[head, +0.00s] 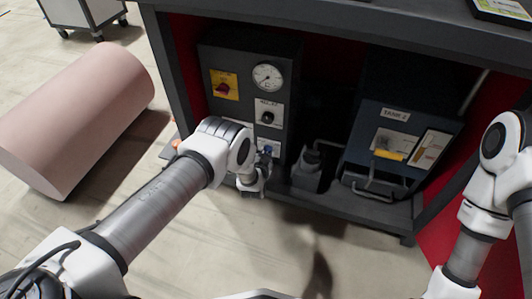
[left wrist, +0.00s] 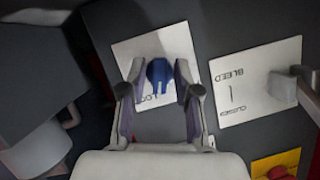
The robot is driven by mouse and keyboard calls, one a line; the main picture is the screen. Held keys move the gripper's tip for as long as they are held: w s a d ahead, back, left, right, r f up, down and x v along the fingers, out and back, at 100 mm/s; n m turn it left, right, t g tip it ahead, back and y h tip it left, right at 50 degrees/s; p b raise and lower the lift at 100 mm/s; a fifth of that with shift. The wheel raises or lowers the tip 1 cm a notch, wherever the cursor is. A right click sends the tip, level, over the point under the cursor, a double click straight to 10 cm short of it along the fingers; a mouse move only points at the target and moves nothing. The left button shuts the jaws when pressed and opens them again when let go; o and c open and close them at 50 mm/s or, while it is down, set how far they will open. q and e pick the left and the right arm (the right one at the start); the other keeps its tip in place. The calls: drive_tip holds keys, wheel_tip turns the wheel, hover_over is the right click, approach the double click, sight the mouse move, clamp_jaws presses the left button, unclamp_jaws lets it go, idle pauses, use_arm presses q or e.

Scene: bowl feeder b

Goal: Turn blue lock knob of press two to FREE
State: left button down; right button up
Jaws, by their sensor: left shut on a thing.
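The blue lock knob (left wrist: 160,73) sits on a white label plate (left wrist: 180,45) in the left wrist view. Part of the plate's lettering is hidden behind a finger. My left gripper (left wrist: 160,78) has one finger on each side of the knob and is shut on it. In the head view the blue knob (head: 267,150) shows low on the dark control panel, with my left gripper (head: 258,178) right in front of it. The knob's exact pointing direction is hard to read. My right arm shows at the right, but its gripper is out of view.
A plate marked BLEED and CLOSED (left wrist: 235,90) lies beside the lock plate, with a pale knob. Above in the head view are a black knob (head: 268,118), a gauge (head: 267,77) and a red knob on yellow (head: 223,88). A TANK 2 box (head: 395,115) stands right.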

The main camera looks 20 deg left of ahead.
use_arm(q)
drive_tip(key=n+h, duration=0.1)
drive_tip(key=n, duration=0.1)
drive_tip(key=shift+a+n+h, duration=0.15)
drive_tip(key=shift+n+h, duration=0.15)
drive_tip(key=shift+h, duration=0.1)
drive_tip(key=shift+n+h, duration=0.6)
drive_tip(key=shift+n, duration=0.3)
drive_tip(key=n+h+b, duration=0.1)
drive_tip(key=n+h, duration=0.1)
drive_tip(key=n, duration=0.1)
drive_tip(key=shift+f+b, duration=0.15)
drive_tip(key=shift+b, duration=0.2)
drive_tip(key=shift+n+h+b, duration=0.45)
drive_tip(key=shift+n+h, duration=0.05)
drive_tip(key=shift+n, duration=0.2)
drive_tip(key=c, duration=1.2)
unclamp_jaws()
drive_tip(key=shift+o, duration=0.2)
